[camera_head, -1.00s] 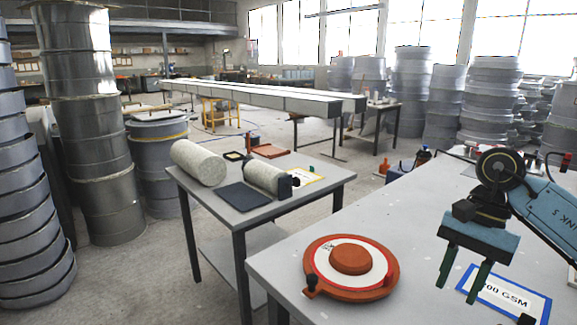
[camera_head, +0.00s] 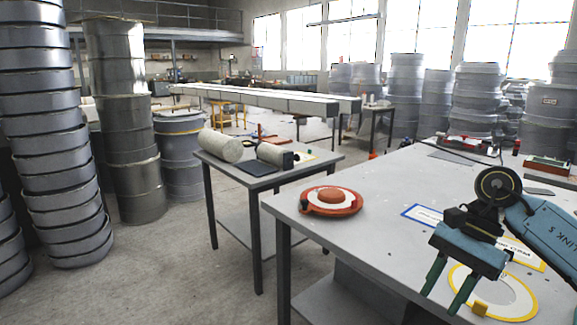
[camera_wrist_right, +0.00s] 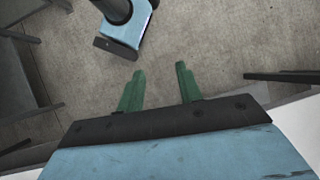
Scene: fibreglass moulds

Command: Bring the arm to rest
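My right gripper (camera_head: 442,300) hangs at the right of the head view, fingers pointing down, in front of the grey table (camera_head: 378,236). Its two green fingers are apart with nothing between them. The right wrist view also shows the open, empty fingers (camera_wrist_right: 158,80), with bare concrete floor behind them. A blue and black part at the top of that view seems to be mine. My left gripper does not show in the head view.
The near table holds an orange disc with a white ring (camera_head: 331,201), a blue-framed card (camera_head: 421,214) and a yellow-edged ring (camera_head: 519,299). A smaller table (camera_head: 225,165) with rolls stands behind. Stacked grey drums (camera_head: 124,120) stand left. Floor between is clear.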

